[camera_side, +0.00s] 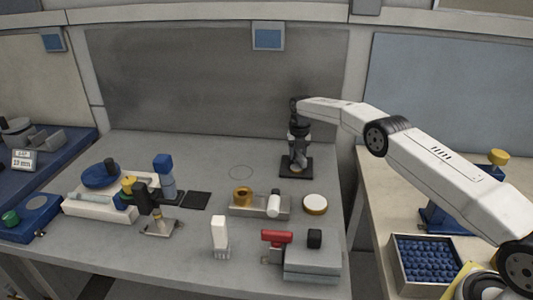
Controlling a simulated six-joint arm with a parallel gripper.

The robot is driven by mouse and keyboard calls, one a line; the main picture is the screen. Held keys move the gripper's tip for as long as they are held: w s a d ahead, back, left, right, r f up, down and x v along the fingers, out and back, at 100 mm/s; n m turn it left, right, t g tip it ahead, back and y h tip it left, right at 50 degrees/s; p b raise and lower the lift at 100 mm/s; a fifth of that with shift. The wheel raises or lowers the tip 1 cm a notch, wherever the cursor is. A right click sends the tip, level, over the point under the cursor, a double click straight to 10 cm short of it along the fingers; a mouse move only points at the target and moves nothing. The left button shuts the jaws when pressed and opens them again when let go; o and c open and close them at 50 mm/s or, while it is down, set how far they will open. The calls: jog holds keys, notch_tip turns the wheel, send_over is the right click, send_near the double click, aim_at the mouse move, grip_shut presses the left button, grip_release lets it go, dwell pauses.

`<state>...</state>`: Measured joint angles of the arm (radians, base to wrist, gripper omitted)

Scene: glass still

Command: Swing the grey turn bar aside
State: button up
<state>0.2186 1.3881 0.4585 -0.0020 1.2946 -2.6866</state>
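My gripper (297,160) points straight down at the back right of the grey table, over a black square plate (308,174). Its fingers are dark and small against the plate, so I cannot tell whether they are open or shut. A small pale spot shows at the fingertips, too small to make out. I cannot pick out the grey turn bar with certainty. A low grey block (245,211) in front of the gripper carries a brass ring-like part (242,194) and a pale cylinder (273,206). My gripper is behind this block and apart from it.
A round white lid with a tan rim (315,204) lies right of the block. A white upright piece (219,234), a red-handled part (277,237) and grey slabs (312,262) stand in front. A white tray (95,208) and blue-topped post (165,175) are left.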

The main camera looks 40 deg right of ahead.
aim_at(298, 151)
jog(key=shift+o, duration=0.2)
jog(key=m, duration=0.5)
jog(key=shift+r+m, duration=0.1)
jog(key=shift+m, duration=0.2)
dwell(0.5)
grip_shut()
jog(key=shift+o, duration=0.2)
grip_release()
jog(key=shift+r, duration=0.15)
jog(key=shift+r, duration=2.4)
